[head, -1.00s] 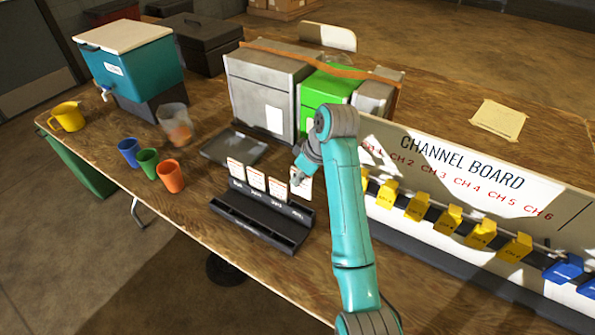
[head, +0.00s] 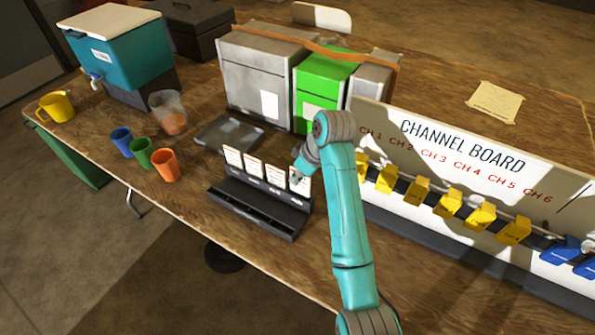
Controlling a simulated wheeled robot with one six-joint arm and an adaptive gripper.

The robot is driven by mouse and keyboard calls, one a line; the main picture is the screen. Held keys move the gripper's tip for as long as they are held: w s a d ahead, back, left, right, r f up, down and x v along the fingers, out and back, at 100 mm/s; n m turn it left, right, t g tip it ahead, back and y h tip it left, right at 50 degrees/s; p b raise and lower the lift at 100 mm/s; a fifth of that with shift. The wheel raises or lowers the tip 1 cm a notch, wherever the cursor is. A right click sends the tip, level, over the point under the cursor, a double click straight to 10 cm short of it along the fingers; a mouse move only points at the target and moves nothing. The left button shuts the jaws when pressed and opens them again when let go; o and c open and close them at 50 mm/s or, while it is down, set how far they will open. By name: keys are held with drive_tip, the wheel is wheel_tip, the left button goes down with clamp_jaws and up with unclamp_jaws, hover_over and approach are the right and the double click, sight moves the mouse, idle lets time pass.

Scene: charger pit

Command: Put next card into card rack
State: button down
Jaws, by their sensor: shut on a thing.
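The black card rack (head: 262,208) lies on the wooden table. Three white cards stand upright in its back row: a left card (head: 232,156), a second card (head: 253,165) and a third card (head: 275,175). My gripper (head: 298,177) is at the right end of this row, shut on a white card (head: 300,184). The held card is upright, in line with the others, with its lower edge at the rack's rightmost place. I cannot tell whether it is fully seated. My arm hides part of the gripper.
A grey tray (head: 229,134) lies behind the rack. Grey and green boxes (head: 318,92) stand at the back. The channel board (head: 450,160) with yellow and blue pieces is close on the right. Blue, green and orange cups (head: 165,165) stand left.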

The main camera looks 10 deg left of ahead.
drive_tip(key=shift+f, duration=1.2)
drive_tip(key=c, duration=1.2)
unclamp_jaws()
drive_tip(key=shift+v, duration=3.7)
drive_tip(key=shift+a, duration=0.1)
